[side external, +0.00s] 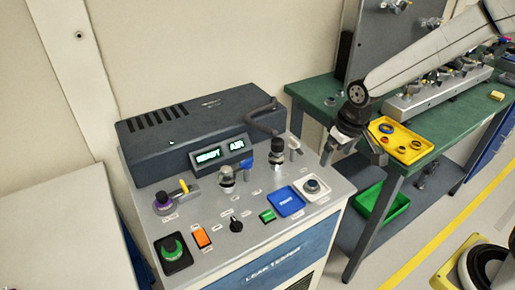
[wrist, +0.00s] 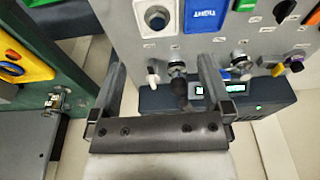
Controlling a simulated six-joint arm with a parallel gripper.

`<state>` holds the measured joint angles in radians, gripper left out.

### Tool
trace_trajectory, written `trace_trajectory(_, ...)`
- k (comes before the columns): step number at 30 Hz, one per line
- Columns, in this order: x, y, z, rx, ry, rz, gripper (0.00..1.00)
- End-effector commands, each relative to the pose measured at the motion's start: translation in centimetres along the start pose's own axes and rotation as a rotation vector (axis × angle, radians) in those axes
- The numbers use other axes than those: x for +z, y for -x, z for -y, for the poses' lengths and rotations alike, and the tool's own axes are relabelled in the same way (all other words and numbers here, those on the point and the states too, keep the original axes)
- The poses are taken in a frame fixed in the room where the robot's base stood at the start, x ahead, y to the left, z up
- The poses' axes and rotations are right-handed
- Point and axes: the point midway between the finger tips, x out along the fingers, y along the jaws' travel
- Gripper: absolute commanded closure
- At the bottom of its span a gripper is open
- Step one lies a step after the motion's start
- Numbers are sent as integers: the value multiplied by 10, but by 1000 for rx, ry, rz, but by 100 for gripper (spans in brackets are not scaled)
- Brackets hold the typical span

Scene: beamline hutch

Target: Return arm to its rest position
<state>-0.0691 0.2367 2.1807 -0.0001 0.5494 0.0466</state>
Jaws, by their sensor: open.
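My gripper (side external: 357,150) hangs at the end of my arm, which comes in from the upper right of the side view. It is just right of the leak tester's back right corner, in front of the green bench. Its fingers point down and are spread. In the wrist view my gripper (wrist: 162,64) is open, with nothing between the fingers. The leak tester (side external: 330,194) also shows upside down in the wrist view (wrist: 205,45).
The green bench (side external: 310,92) carries a yellow tray (side external: 420,140) with rings, close right of my gripper. A green bin (side external: 385,208) sits on the shelf below. The tester's top has knobs, valves, a blue pad (side external: 287,202) and a bent grey hose (side external: 262,122). Floor lies at right.

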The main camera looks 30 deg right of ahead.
Motion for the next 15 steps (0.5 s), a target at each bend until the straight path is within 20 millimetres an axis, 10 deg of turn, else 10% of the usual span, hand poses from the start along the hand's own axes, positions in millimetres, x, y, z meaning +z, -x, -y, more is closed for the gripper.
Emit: trace_trajectory(15, 98, 3, -24, 12, -21, -56, 0)
